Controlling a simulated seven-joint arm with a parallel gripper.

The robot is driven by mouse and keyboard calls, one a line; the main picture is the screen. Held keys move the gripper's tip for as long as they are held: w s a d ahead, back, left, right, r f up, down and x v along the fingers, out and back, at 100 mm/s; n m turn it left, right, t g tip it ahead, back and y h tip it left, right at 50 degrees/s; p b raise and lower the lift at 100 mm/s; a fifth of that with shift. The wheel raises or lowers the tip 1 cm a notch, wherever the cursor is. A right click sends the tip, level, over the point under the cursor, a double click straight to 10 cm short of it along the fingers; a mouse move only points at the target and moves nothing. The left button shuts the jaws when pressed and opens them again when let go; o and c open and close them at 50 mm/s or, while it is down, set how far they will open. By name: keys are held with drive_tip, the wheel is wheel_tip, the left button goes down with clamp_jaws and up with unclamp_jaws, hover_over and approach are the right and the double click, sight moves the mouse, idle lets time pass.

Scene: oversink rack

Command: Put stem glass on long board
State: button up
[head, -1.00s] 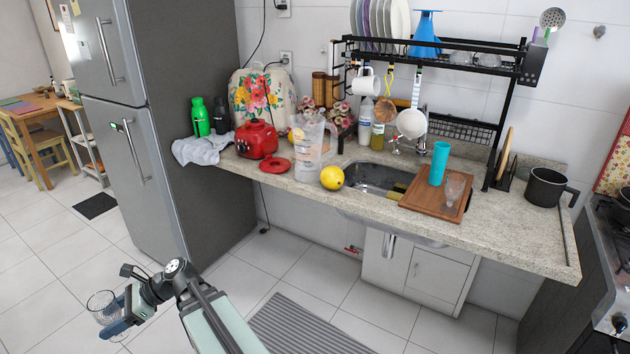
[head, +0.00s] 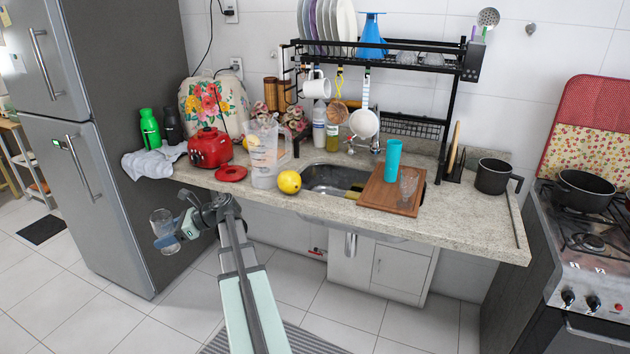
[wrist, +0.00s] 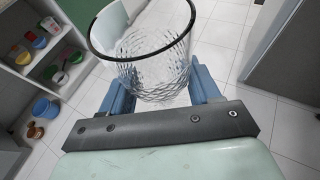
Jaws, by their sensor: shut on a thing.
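My gripper (head: 176,229) is shut on the stem glass (head: 161,222), a clear glass with a faceted bowl. It is held about upright, out in front of the counter at the left, near the fridge. In the wrist view the glass (wrist: 155,70) shows its open dark rim and bowl between the blue fingers; its stem cannot be made out. The long board (head: 376,203) is a brown wooden board lying flat on the counter, over the right part of the sink. A turquoise cup (head: 393,160) and another clear glass (head: 408,187) stand on it.
A yellow fruit (head: 289,182), a clear pitcher (head: 264,160) and a red lid (head: 231,173) lie left of the sink (head: 330,178). A black rack (head: 447,120) rises behind the board. A black pot (head: 495,176) stands right. The board's front left part is bare.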

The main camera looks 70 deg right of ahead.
drive_tip(key=s+d+r+m+t+h, duration=0.1)
drive_tip(key=s+d+r+m+h, duration=0.3)
drive_tip(key=d, duration=0.6)
drive_tip(key=s+d+r+n, duration=0.1)
drive_tip(key=s+d+r, duration=0.2)
drive_tip(key=s+d, duration=0.6)
drive_tip(key=s+d+r+m+t+h, duration=0.1)
drive_tip(key=s+d+r+m, duration=0.15)
drive_tip(key=d, duration=0.95)
drive_tip(key=s+d+r+m+h, duration=0.15)
drive_tip(key=s+d+r, duration=0.25)
drive_tip(key=s+d, duration=0.5)
drive_tip(key=s+d+r+m+h, duration=0.15)
drive_tip(key=s+d+r, duration=0.25)
drive_tip(key=s+d, duration=0.45)
drive_tip(key=s+d+f+m+h, duration=0.1)
drive_tip(key=s+d, duration=0.3)
drive_tip(key=s, duration=0.9)
drive_tip(key=s+d+f+m+g+h, duration=0.1)
drive_tip(key=s+d+f+h, duration=0.2)
drive_tip(key=s, duration=1.1)
drive_tip(key=shift+s+d+f+h, duration=0.3)
drive_tip(key=shift+d+f, duration=0.15)
drive_tip(key=shift+f, duration=0.35)
drive_tip(key=shift+m, duration=0.25)
drive_tip(key=shift+f, duration=4.6)
drive_tip(key=shift+f, duration=0.1)
